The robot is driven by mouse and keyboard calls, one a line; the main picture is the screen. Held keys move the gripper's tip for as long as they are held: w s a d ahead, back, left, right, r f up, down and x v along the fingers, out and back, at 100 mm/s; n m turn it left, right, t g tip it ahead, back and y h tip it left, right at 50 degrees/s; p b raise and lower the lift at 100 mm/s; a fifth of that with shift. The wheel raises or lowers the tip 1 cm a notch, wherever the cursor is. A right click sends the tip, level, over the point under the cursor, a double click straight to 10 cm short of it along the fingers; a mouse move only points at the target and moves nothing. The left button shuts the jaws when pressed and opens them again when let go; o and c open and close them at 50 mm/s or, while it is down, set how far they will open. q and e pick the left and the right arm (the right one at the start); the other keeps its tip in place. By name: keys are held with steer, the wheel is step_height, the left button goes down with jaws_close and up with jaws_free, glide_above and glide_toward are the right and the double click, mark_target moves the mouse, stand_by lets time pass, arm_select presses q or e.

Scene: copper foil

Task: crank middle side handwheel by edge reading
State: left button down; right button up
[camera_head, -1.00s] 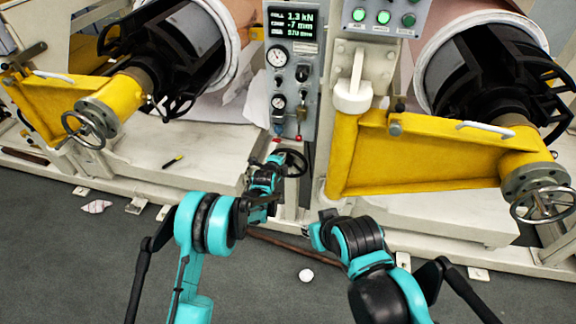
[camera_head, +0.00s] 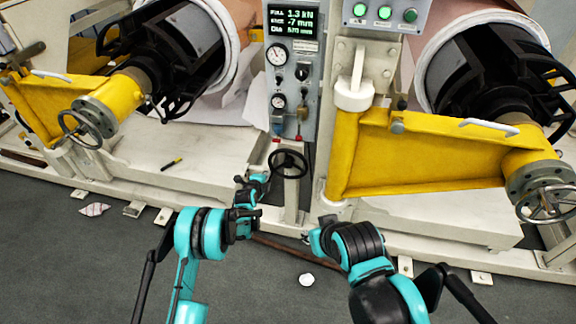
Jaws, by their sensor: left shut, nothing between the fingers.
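The middle handwheel (camera_head: 289,163) is a small black wheel on a cream post, in the centre of the head view below the gauge panel. My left gripper (camera_head: 257,179) is shut and empty, just left of and slightly lower than the wheel, with a small gap visible between them. The readout (camera_head: 291,20) shows 1.3 kN, -7 mm and 570 mm in green. My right gripper (camera_head: 314,232) is low, right of the post and away from the wheel; its fingers are too hidden to read.
Chrome handwheels sit on the yellow arms at left (camera_head: 80,129) and right (camera_head: 547,203). Gauges and a red-tipped lever (camera_head: 298,137) are above the middle wheel. A black-and-yellow tool (camera_head: 172,164) lies on the left base. Crumpled scraps and a white piece (camera_head: 306,280) lie on the floor.

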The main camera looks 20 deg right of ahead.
arm_select(q)
steer(key=shift+s+d+f, duration=0.1)
steer(key=shift+d+f, duration=0.1)
steer(key=shift+f, duration=0.35)
steer(key=shift+d+f, duration=0.15)
steer(key=shift+f, duration=0.4)
steer(key=shift+r, duration=0.1)
steer(key=s+a, duration=0.5)
steer(key=s, duration=0.2)
steer(key=shift+s+r, duration=0.35)
steer(key=shift+r, duration=0.1)
